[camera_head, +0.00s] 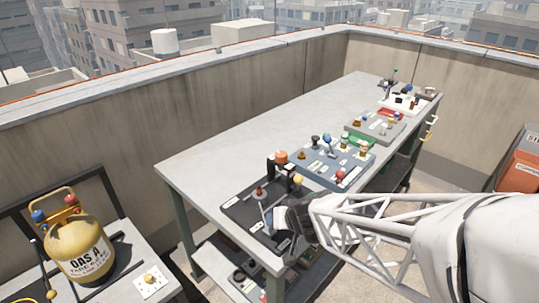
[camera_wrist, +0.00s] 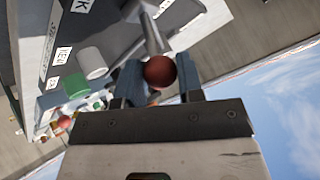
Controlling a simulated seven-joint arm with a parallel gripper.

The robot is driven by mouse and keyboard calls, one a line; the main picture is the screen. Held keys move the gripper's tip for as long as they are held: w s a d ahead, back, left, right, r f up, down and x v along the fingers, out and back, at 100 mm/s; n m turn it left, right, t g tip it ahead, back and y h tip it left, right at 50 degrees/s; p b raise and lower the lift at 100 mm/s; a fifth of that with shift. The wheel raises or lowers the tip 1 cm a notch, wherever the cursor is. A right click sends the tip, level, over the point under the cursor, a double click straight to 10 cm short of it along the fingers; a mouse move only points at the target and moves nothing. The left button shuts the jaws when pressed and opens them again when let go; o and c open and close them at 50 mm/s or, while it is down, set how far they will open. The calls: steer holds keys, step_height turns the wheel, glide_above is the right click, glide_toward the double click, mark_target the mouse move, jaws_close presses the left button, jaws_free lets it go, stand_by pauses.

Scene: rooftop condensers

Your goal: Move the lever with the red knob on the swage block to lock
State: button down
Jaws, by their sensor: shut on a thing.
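In the wrist view, a dark red ball knob (camera_wrist: 159,71) sits between the two blue fingers of my gripper (camera_wrist: 160,80), which is shut on it. A grey metal lever rod (camera_wrist: 152,35) runs up from behind the knob. In the head view, my gripper (camera_head: 281,215) is low over the front right part of the black board (camera_head: 240,209) at the near end of the bench. The held knob is hidden there. I cannot make out the lock marking or the lever's exact setting.
A blue-grey board (camera_head: 317,181) with another red knob (camera_head: 340,175) lies beyond. The bench's left strip (camera_head: 220,150) is clear. A yellow gas bottle (camera_head: 78,250) stands left.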

steer(key=shift+s+d+f+t+y, duration=0.45)
steer(key=shift+s+d+t+y, duration=0.05)
steer(key=shift+t+y, duration=0.3)
stand_by(0.9)
steer(key=c, duration=0.8)
jaws_free()
steer(key=shift+r, duration=0.1)
steer(key=shift+v, duration=3.85)
steer(key=shift+s, duration=0.1)
